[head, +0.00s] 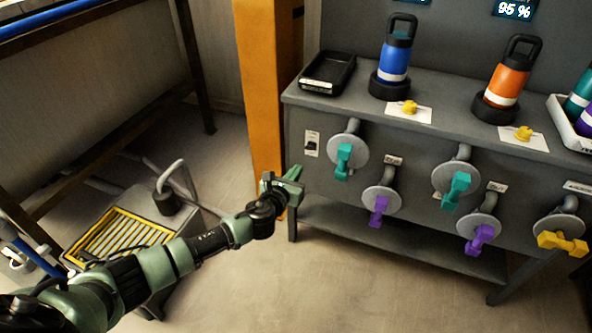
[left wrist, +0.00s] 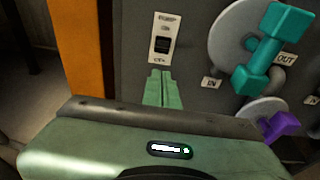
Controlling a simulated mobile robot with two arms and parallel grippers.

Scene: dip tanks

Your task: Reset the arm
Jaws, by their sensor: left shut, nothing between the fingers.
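My left arm reaches in from the lower left in the head view. Its green gripper (head: 292,181) is shut and empty, in front of the left end of the grey bench (head: 300,146). In the left wrist view the closed fingers (left wrist: 159,88) point at the bench front, just below a small switch plate (left wrist: 163,40). The switch plate also shows in the head view (head: 312,144), above the gripper. A gap to the panel seems to remain, but I cannot tell its size. My right gripper is in neither view.
Teal valve handles (head: 344,160), purple ones (head: 379,210) and a yellow one (head: 562,243) stick out from the bench front. A blue bottle (head: 394,62), an orange bottle (head: 505,80) and a black tray (head: 327,72) stand on top. An orange post (head: 262,90) is left. Open floor lies below.

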